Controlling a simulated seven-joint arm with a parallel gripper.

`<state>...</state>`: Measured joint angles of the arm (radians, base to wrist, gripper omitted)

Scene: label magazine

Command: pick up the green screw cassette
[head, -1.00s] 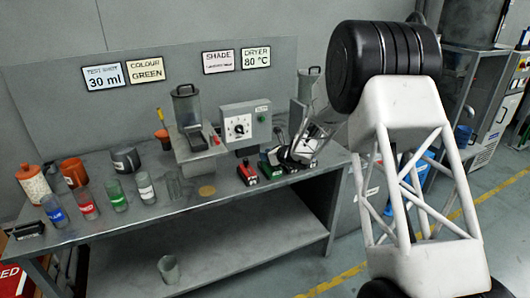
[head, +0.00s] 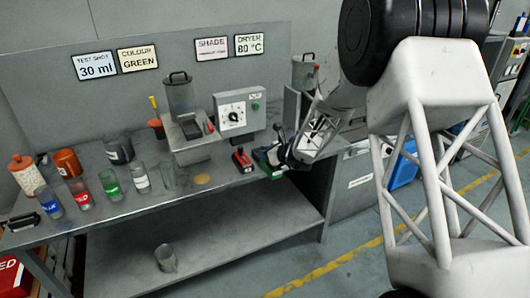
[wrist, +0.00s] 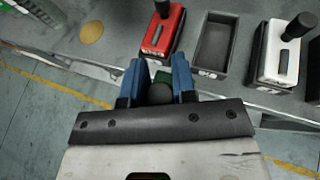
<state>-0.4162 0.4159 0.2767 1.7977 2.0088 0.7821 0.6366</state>
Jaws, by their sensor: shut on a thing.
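My gripper (wrist: 158,82) has blue fingertips closed on the dark round knob of the green screw cassette (wrist: 162,75). Only a little green shows between and beyond the fingers; the rest of the cassette is hidden by the gripper. In the wrist view it is clear of an empty dark slot (wrist: 214,48), on the near side of it. In the head view the green cassette (head: 265,158) shows beside my dark gripper (head: 285,155), near the bench's right end. Its exact height above the bench is hard to tell.
A red cassette (wrist: 163,30) stands left of the empty slot and a white cassette (wrist: 281,52) right of it. The control box (head: 238,112) and hopper (head: 180,95) stand behind. Labelled cups stand on the left of the bench (head: 215,195). Floor in front is free.

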